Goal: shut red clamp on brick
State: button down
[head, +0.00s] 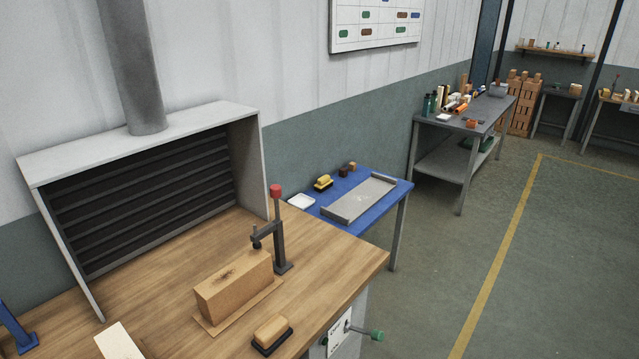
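The red clamp has a dark grey metal post (280,248) standing on the wooden workbench, with a red knob (276,190) at the top of its upright handle. Its short arm (265,235) reaches left, with a dark tip at the far right end of the brick. I cannot tell whether the tip touches the brick. The tan brick (233,290) lies lengthwise on a thin wooden board (212,329) on the bench, with a dark mark on its top. My gripper is not in view.
A brush (271,334) lies in front of the brick. A pale block (119,342) and a blue object (14,328) are at the bottom left. A slatted hood (258,165) stands behind. A blue table (392,197) adjoins. Floor at right is clear.

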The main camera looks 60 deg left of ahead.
aim_at(274, 190)
jog(key=i, duration=1.4)
jog(key=u, duration=5.35)
jog(key=i, duration=1)
